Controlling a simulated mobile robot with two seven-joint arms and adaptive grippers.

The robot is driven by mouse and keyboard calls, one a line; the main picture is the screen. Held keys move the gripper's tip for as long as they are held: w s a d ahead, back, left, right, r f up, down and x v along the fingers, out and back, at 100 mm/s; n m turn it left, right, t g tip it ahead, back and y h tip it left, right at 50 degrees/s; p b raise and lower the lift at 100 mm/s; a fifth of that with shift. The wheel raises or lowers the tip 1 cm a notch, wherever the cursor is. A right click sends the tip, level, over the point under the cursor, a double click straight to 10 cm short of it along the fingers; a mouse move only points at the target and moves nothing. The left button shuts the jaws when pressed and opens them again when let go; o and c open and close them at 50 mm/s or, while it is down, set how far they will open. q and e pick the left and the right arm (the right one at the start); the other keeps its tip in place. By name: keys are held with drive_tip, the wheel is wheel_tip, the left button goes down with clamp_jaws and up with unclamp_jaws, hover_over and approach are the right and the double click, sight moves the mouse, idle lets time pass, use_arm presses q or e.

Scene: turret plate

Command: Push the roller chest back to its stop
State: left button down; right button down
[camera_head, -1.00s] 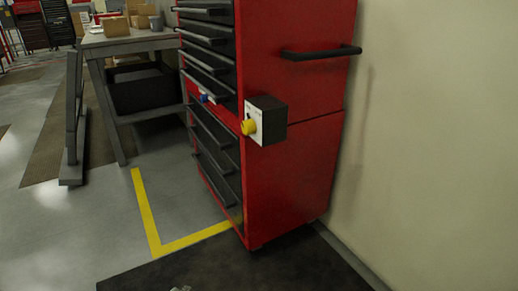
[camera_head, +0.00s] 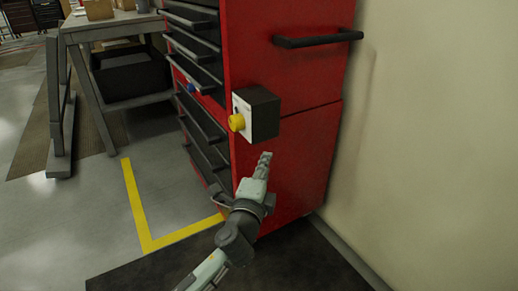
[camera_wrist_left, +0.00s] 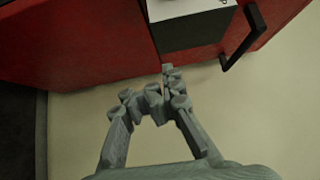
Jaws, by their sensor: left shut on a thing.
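The red roller chest (camera_head: 290,170) stands beside the wall, with black-fronted drawers on its left face and a black push bar (camera_head: 318,40) high on its red side. My right gripper is not in view.
A yellow floor line (camera_head: 137,205) forms a corner at the chest's left. A dark mat (camera_head: 130,275) lies in front. A workbench (camera_head: 115,28) with boxes stands at the back left. The beige wall (camera_head: 430,130) closes the right side.

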use_arm(q)
drive_tip(key=w, duration=0.1)
drive_tip(key=w+a, duration=0.1)
drive_tip(key=w, duration=0.1)
drive_tip(key=w+a, duration=0.1)
drive_tip(key=w, duration=0.1)
drive_tip(key=shift+w, duration=0.15)
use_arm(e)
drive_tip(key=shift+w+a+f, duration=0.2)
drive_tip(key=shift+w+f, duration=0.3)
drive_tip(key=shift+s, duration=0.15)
use_arm(q)
drive_tip(key=shift+w+a, duration=0.1)
